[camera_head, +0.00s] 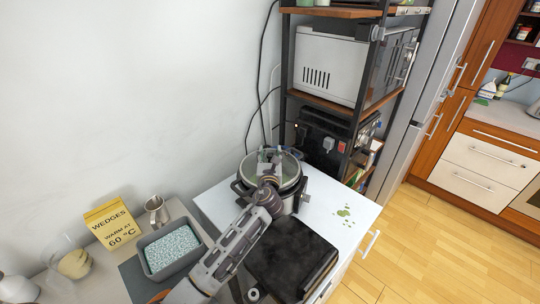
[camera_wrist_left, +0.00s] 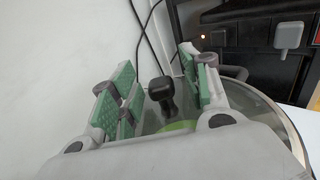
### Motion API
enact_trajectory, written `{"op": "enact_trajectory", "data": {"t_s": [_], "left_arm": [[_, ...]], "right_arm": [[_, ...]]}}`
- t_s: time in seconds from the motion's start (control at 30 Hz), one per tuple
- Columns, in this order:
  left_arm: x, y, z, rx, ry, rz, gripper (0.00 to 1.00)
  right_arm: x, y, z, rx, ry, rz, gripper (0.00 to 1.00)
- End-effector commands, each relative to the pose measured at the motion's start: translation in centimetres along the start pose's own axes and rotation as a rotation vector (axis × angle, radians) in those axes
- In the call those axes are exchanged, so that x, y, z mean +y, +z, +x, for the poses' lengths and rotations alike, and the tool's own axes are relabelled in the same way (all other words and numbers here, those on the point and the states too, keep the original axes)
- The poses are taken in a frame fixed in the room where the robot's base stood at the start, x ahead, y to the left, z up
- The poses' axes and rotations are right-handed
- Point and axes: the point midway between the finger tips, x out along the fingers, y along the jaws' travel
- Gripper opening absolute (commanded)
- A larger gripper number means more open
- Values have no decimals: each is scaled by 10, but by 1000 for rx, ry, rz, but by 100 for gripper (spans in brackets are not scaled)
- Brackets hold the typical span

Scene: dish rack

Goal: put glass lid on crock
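The crock (camera_head: 287,201) is a round metal pot with dark side handles, standing on the white counter by the wall. The glass lid (camera_head: 293,170) shows as a clear round sheet at the crock's top; whether it is fully seated is hard to tell. In the left wrist view, the lid's clear edge (camera_wrist_left: 277,112) curves at the right, and its black knob (camera_wrist_left: 160,91) stands between my fingers. My left gripper (camera_head: 268,156) is over the crock. Its green-padded fingers (camera_wrist_left: 155,85) are open on both sides of the knob, with visible gaps. My right gripper is out of view.
A black flat-topped appliance (camera_head: 292,262) sits in front of the crock. A grey tray of pale granules (camera_head: 171,250), a metal jug (camera_head: 155,209) and a yellow sign (camera_head: 115,224) are at the left. A shelf rack (camera_head: 335,98) stands behind. Green spots (camera_head: 344,212) mark the counter.

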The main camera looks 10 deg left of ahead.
Motion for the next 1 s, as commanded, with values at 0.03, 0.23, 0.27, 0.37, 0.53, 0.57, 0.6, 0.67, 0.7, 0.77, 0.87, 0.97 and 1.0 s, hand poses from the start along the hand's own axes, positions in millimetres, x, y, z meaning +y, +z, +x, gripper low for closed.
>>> {"op": "enact_trajectory", "data": {"t_s": [0.03,0.23,0.27,0.37,0.53,0.57,0.6,0.67,0.7,0.77,0.87,0.97,1.0], "left_arm": [[0,0,0,1,0,0,47],[0,-2,0,3,1,1,47],[0,-2,-1,3,1,1,47],[0,-2,-3,3,0,1,47],[0,-2,-12,2,0,1,47],[0,-2,-14,2,0,1,47],[0,-2,-18,3,0,1,47],[0,-2,-24,2,0,1,47],[0,-2,-28,2,0,1,47],[0,-2,-36,3,0,1,47],[0,-2,-48,2,-1,1,47],[0,-1,-60,2,0,0,47],[0,-2,-65,3,0,0,47]], "right_arm": [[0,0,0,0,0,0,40],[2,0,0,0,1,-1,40],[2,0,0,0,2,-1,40],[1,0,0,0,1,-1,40],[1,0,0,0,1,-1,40],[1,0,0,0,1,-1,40],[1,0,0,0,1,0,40],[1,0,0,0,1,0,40],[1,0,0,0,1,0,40],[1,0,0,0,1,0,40],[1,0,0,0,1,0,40],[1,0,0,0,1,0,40],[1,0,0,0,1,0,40]]}}
